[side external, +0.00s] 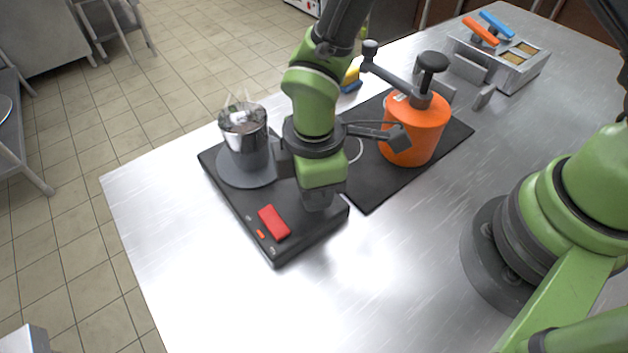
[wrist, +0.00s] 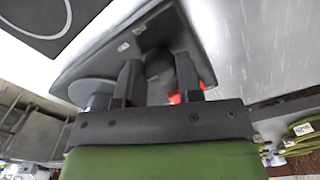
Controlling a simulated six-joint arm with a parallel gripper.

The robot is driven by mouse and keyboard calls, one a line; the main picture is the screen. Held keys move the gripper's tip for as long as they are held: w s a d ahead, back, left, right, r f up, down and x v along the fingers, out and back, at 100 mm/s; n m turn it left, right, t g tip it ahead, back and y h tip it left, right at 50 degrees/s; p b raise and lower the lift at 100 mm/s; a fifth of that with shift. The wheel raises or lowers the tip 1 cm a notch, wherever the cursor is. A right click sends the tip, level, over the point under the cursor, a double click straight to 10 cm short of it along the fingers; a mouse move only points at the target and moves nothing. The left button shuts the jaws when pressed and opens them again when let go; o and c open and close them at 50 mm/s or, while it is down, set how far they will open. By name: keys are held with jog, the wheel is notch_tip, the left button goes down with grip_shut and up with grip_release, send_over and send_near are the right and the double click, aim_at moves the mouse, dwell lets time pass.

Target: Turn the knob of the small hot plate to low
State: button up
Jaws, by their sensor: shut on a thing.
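The small hot plate (side external: 235,203) is a flat black slab on the steel table, left of centre in the side view. It also shows in the wrist view (wrist: 98,62). Its knob (wrist: 158,62) is dark and round, between the two fingers of my gripper (wrist: 158,78) in the wrist view. The fingers are shut on it. Pale marks lie on the plate near the knob; I cannot read them or the knob's setting. In the side view my wrist hides the fingertips and most of that corner. A red block (side external: 274,221) sits on the plate's front part.
A shiny metal pot (side external: 246,140) stands on the hot plate's round burner, left of my wrist. An orange canister (side external: 418,128) with a crank and black knob stands on a black mat to the right. A steel rack (side external: 510,68) is behind. The table front is clear.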

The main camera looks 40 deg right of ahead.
jog(key=shift+m, duration=0.3)
jog(key=m, duration=0.3)
jog(key=shift+m, duration=0.4)
jog(key=m, duration=0.4)
jog(key=shift+m, duration=0.3)
jog(key=m, duration=0.8)
jog(key=shift+m, duration=0.6)
jog(key=o, duration=0.9)
